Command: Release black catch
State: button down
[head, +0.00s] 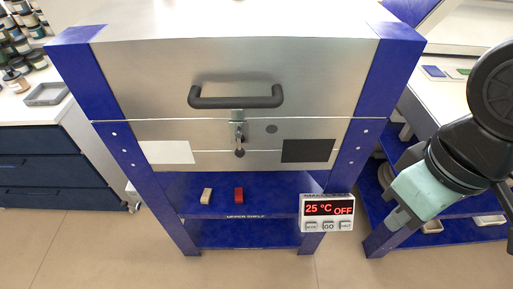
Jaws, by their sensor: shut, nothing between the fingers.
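The kiln's catch (238,132) is on the middle of the front, below the black handle (236,98). It has a pale metal upper part across the lid seam and a dark rounded end hanging below. It appears upright and fastened, though its details are small. The kiln lid (150,75) is down. My gripper (396,221) is at the right, beyond the kiln's right post and well apart from the catch. Its fingers are shut and empty, pointing down and left.
A control box (327,212) reading 25 °C OFF hangs at the lower right front. A beige block (206,196) and a red block (239,195) lie on the upper shelf (270,185). Side benches stand left and right. The floor in front is clear.

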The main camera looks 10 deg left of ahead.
jog(key=w+a+f+m+t+y+b, duration=0.35)
jog(key=w+a+f+m, duration=0.2)
jog(key=w+f, duration=0.4)
jog(key=m+t+y+b, duration=0.2)
jog(key=m+t+y, duration=0.1)
jog(key=m+y, duration=0.7)
send_near(239, 142)
jog(key=w+d+f, duration=0.1)
jog(key=d+f, duration=0.3)
jog(key=shift+w+a, duration=0.1)
jog(key=shift+w+a+f, duration=0.1)
jog(key=shift+f, duration=0.05)
jog(key=b+x, duration=0.3)
jog(key=x, duration=0.6)
jog(key=shift+w+a, duration=0.2)
jog(key=shift+a, duration=0.1)
